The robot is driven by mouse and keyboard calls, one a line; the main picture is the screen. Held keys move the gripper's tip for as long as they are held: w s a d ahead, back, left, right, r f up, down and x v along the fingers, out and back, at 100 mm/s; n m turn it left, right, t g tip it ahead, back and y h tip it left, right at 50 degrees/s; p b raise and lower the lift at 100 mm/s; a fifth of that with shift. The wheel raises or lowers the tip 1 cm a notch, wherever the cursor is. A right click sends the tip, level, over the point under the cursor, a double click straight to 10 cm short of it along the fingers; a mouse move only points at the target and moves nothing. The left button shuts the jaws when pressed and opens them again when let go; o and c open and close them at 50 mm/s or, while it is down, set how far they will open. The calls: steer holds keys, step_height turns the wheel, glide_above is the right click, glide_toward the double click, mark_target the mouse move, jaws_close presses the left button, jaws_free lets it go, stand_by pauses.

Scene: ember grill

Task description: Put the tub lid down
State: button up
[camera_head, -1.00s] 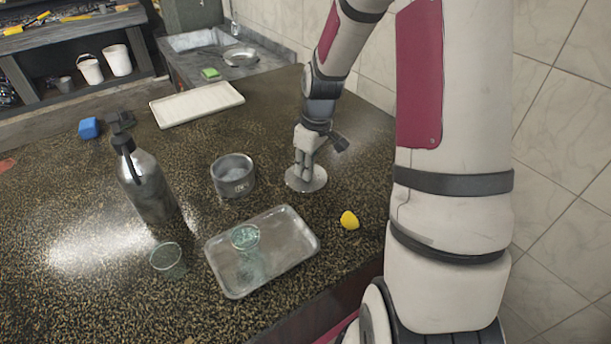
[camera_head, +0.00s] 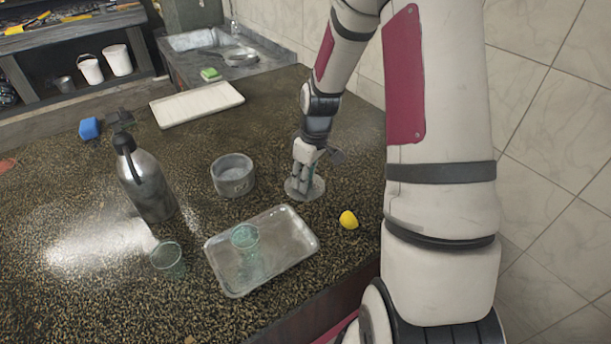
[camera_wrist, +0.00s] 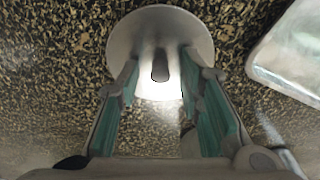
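The tub lid (camera_head: 293,190) is a round grey metal disc lying on the speckled counter, to the right of the tub. In the wrist view the lid (camera_wrist: 160,25) looks flat, with its upright knob (camera_wrist: 160,66) in the middle. My gripper (camera_head: 305,186) is above the lid, and in the wrist view my gripper (camera_wrist: 160,72) is open. Its teal-padded fingers stand on both sides of the knob, with a visible gap to each. The tub (camera_head: 233,178) is a short grey cylinder, uncovered, standing on the counter.
Another glass (camera_head: 168,258) and a steel bottle (camera_head: 148,185) stand left. A white tray (camera_head: 197,104) lies behind. The tiled wall is right.

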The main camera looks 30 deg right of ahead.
mark_target(311, 187)
step_height(311, 187, up, 11)
steer(key=s, duration=0.1)
steer(key=s+a+r+m+t+h, duration=0.1)
steer(key=s+a+r, duration=0.3)
steer(key=r, duration=0.2)
steer(key=s+a+r+m+t, duration=0.1)
steer(key=s+a+r, duration=0.25)
steer(key=r, duration=0.25)
steer(key=s+a+r+m+t, duration=0.1)
steer(key=s+a+r, duration=0.1)
steer(key=s, duration=0.4)
steer(key=s+a+r+m+t, duration=0.1)
steer(key=s+a+r, duration=0.2)
steer(key=s+a, duration=0.2)
steer(key=shift+s+a+r, duration=0.15)
steer(key=shift+s+a, duration=0.1)
steer(key=shift+s, duration=0.85)
